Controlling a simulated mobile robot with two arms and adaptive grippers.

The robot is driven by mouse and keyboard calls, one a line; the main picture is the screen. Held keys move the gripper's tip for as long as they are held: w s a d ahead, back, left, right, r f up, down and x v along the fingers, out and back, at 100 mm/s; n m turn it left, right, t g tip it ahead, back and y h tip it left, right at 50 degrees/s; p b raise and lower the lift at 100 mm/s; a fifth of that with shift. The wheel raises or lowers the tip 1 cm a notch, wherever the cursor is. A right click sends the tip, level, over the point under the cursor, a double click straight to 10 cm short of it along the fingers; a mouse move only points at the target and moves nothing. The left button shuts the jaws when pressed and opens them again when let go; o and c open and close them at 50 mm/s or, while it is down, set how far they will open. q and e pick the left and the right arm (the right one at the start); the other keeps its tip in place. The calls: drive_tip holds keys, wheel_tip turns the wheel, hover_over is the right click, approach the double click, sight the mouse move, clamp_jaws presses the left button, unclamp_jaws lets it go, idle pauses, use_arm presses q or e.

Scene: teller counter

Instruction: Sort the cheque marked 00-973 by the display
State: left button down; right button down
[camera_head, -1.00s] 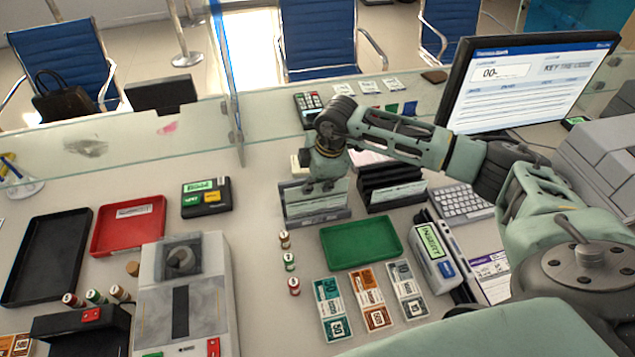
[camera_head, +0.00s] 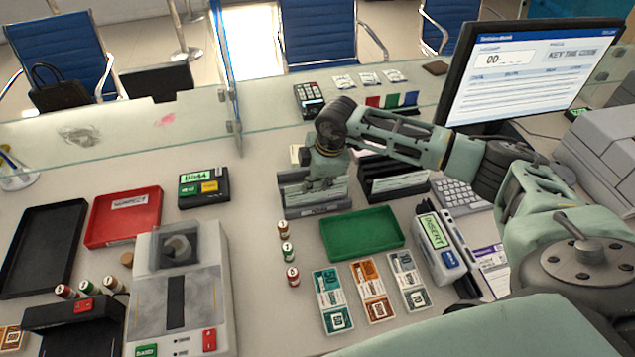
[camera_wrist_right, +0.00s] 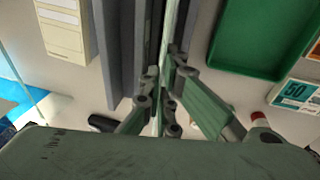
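A pale cheque stands on edge in a grey slotted holder (camera_head: 318,211); in the right wrist view the cheque (camera_wrist_right: 168,45) is a thin upright strip. My right gripper (camera_head: 318,186) is down at this holder. In the right wrist view its fingers (camera_wrist_right: 163,98) lie on both sides of the strip; whether they press on it is unclear. The cheque's marking cannot be read. The display (camera_head: 535,75) shows "00-" with small unclear characters after it, and "KEY THE CODE". My left gripper is not in view.
A black rack (camera_head: 395,187) stands right of the holder, near a keyboard (camera_head: 460,197). An empty green tray (camera_head: 362,233), a red tray (camera_head: 124,217) and a black tray (camera_head: 40,243) lie on the counter. A device marked INSERT (camera_head: 438,250) and banknotes (camera_head: 371,293) are in front. Glass runs behind.

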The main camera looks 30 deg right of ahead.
drive_tip(key=shift+s+a+f, duration=0.1)
drive_tip(key=shift+s+f, duration=0.35)
drive_tip(key=shift+f, duration=0.2)
drive_tip(key=c, duration=2.4)
unclamp_jaws()
drive_tip(key=shift+c, duration=0.2)
drive_tip(key=shift+o, duration=0.9)
drive_tip(key=o, duration=0.4)
drive_tip(key=shift+w, duration=0.45)
drive_tip(key=shift+s+r, duration=0.1)
drive_tip(key=shift+r, duration=0.05)
